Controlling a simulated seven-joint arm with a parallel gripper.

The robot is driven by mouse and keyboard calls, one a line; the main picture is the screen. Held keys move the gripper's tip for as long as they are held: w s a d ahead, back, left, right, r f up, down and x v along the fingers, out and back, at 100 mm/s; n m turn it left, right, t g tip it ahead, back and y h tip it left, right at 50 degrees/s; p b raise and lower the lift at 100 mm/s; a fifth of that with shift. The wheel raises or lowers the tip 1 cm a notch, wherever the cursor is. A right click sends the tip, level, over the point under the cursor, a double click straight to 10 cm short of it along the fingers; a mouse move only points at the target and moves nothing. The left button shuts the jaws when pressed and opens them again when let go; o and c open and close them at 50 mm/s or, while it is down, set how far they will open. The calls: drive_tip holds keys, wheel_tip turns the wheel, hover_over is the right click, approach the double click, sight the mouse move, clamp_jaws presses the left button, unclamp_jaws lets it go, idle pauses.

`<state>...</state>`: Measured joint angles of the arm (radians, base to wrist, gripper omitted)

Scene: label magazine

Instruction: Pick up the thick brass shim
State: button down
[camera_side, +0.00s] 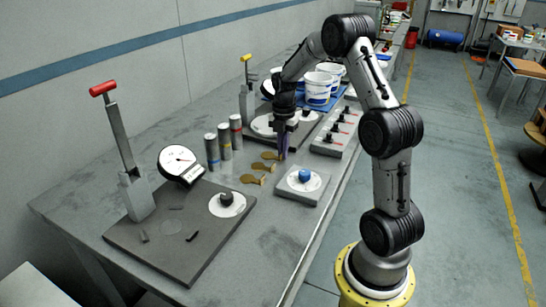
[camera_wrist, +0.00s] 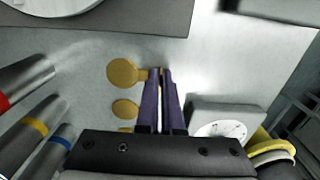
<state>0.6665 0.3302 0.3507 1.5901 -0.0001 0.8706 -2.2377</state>
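Several flat brass shims, each a round disc with a tab, lie in a row on the bench. In the side view they are a far shim (camera_side: 271,156), a middle shim (camera_side: 261,166) and a near shim (camera_side: 250,179). I cannot tell by eye which is thickest. My gripper (camera_side: 282,155) points down at the tab end of the far shim. In the wrist view the purple fingertips (camera_wrist: 161,72) are close together at the tab of the top shim (camera_wrist: 122,72); whether they grip it is hidden. Another shim (camera_wrist: 125,108) lies below it.
Banded cylinders (camera_side: 224,141) stand left of the shims. A grey block with a blue knob (camera_side: 305,176) sits to the right. A switch box (camera_side: 334,135) is behind right.

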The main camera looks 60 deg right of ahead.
drive_tip(key=shift+r, duration=0.15)
idle(0.6)
drive_tip(key=shift+r, duration=0.65)
drive_tip(key=s+a+r, duration=0.8)
drive_tip(key=s+r, duration=0.3)
drive_tip(key=shift+a+r, duration=0.25)
drive_tip(key=shift+a, duration=0.1)
